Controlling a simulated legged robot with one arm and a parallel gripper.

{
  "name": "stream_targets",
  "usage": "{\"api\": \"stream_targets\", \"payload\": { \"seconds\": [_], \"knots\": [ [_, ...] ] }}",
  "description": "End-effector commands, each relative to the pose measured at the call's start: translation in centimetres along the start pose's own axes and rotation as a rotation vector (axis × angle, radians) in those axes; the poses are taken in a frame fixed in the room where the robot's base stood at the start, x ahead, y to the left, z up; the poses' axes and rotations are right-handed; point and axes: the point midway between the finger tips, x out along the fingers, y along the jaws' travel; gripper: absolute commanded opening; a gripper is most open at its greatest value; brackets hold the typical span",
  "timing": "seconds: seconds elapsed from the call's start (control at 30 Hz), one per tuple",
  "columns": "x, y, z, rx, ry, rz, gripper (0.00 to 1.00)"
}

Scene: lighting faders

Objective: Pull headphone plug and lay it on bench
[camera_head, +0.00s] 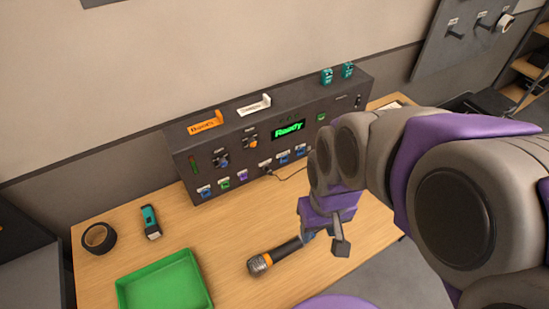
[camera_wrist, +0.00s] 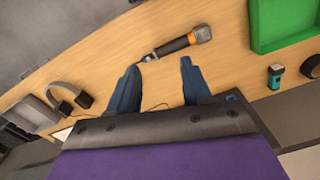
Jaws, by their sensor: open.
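A dark control panel (camera_head: 245,140) stands at the back of the wooden bench (camera_head: 225,245). A thin dark cable (camera_head: 290,177) leaves the lower middle of its front, where a small plug (camera_head: 268,170) appears to sit in a socket; its detail is too small to tell. Grey and black headphones (camera_wrist: 68,97) lie on the bench at the left of the wrist view, with a thin cable nearby. My gripper (camera_head: 325,238) is above the bench, right of the plug and apart from it. Its two fingers are spread and empty in the wrist view (camera_wrist: 159,68). My arm hides the panel's right front in the head view.
A black microphone (camera_head: 276,256) with an orange band lies close to my gripper. A green tray (camera_head: 165,285), a teal tool (camera_head: 151,221) and a black tape roll (camera_head: 99,238) are at the left. Bare bench lies between tray and panel.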

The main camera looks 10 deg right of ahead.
Motion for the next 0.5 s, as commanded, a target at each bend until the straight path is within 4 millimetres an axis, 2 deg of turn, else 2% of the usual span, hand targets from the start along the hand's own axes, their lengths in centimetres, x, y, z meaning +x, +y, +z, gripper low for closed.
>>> {"api": "stream_targets", "payload": {
  "seconds": [0.03, 0.1, 0.37, 0.5],
  "knots": [
    [1.3, 0.0, -2.2, -0.028, 0.024, -0.007, 0.49],
    [2.6, -0.1, -5.3, -0.063, 0.072, -0.018, 0.49],
    [7.8, -0.2, -16.2, -0.17, 0.26, -0.048, 0.49],
    [11.2, -0.2, -21.5, -0.21, 0.357, -0.062, 0.49]
  ]
}}
